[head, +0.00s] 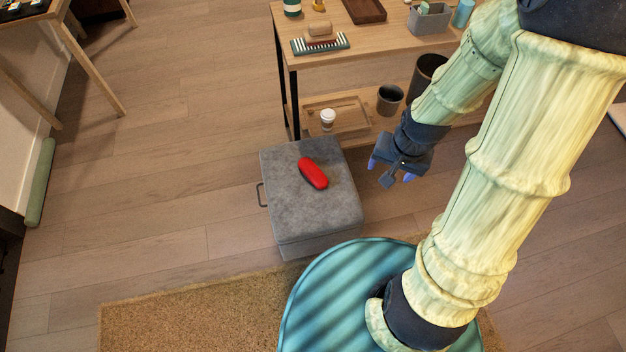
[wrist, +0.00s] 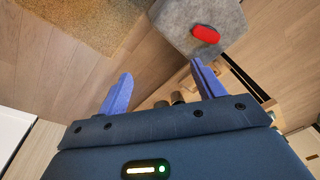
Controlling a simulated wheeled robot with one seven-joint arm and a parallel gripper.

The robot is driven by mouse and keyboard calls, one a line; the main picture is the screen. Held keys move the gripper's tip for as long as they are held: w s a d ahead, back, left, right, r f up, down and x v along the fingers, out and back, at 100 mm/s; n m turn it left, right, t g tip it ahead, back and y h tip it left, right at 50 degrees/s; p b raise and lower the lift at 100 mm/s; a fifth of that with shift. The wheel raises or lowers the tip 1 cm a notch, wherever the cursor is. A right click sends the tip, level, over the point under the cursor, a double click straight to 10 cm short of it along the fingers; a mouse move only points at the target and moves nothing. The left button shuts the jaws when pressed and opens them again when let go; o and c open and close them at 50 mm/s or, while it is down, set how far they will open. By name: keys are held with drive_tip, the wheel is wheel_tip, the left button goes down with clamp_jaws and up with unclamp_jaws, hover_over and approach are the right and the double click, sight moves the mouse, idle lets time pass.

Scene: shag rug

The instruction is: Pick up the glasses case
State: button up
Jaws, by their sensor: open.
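The red glasses case (head: 313,172) with a dark lower edge lies on top of a grey square ottoman (head: 285,210), in the head view. It lies a little right of the middle of the ottoman's top. In the wrist view the case (wrist: 206,34) shows at the upper right, on the grey top (wrist: 178,20). My gripper (head: 391,172) is to the right of the ottoman, apart from the case. Its two blue-violet fingers (wrist: 162,92) are spread wide with nothing between them.
A wooden shelf table (head: 350,59) stands behind the ottoman, holding a grey bin (head: 428,20) and a striped item (head: 320,44). A tan rug (head: 200,315) lies in front.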

drive_tip(key=w+a+f+m+y+b, duration=0.15)
drive_tip(key=f+m+b, duration=0.25)
drive_tip(key=f+b, duration=0.5)
drive_tip(key=a+f+m+t+y+b, duration=0.1)
drive_tip(key=a+f+m+y+b, duration=0.2)
drive_tip(key=f, duration=0.9)
drive_tip(key=w+a+f+m+y+b, duration=0.1)
drive_tip(key=f+m+b, duration=0.3)
drive_tip(key=f+b, duration=0.55)
drive_tip(key=w+f+m+t+b, duration=0.2)
drive_tip(key=f+m+b, duration=0.1)
drive_tip(key=w+f+m+t+y+b, duration=0.1)
drive_tip(key=w+f+m+t+b, duration=0.1)
drive_tip(key=f+m+b, duration=0.1)
drive_tip(key=w+f+m+t+y+b, duration=0.1)
drive_tip(key=w+f+m+t+b, duration=0.2)
drive_tip(key=f+m+b, duration=0.1)
drive_tip(key=shift+w+m+y+b, duration=0.1)
drive_tip(key=shift+m+y+b, duration=0.15)
drive_tip(key=shift+m+b, duration=0.35)
drive_tip(key=shift+w+m, duration=0.25)
drive_tip(key=shift+m, duration=0.05)
drive_tip(key=shift+d+r+t, duration=0.1)
drive_tip(key=shift+r+t, duration=0.15)
drive_tip(key=shift+t, duration=0.15)
